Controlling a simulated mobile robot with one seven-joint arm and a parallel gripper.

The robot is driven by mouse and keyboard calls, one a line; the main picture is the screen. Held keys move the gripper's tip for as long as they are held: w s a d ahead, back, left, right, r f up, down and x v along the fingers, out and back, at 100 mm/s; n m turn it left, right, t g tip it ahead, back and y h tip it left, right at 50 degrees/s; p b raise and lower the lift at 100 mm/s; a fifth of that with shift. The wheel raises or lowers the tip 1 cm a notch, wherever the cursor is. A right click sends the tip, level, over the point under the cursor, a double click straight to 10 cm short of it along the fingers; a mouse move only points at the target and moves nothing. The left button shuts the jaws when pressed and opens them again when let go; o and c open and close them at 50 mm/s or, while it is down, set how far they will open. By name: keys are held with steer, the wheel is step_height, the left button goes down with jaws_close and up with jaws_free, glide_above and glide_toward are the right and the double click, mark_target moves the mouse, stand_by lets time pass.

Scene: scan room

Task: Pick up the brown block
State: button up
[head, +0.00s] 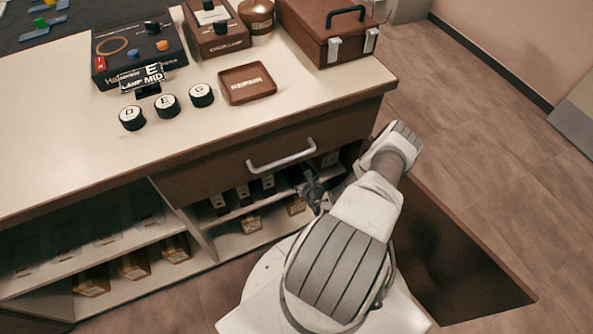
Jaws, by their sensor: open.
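No plain brown block stands out for sure. Small brown boxes (135,266) with pale labels sit on the lower shelf at the left, and more (250,222) sit on the shelf under the drawer. My gripper (312,190) is open, small and dark in this view, just below the drawer handle (281,155), in front of the shelf opening. My white and grey arm hides part of the shelf on the right. I cannot tell whether anything lies between the fingers.
The pale counter (50,130) holds a brown REPAIR tray (247,84), three black lettered knobs (167,106), a dark control box (138,52) and a brown case (325,30) with a black handle. A dark brown panel (455,255) stands at the lower right. Floor (490,110) is clear beyond.

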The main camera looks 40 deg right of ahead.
jaws_close()
stand_by(0.4)
steer(key=shift+r, duration=0.1)
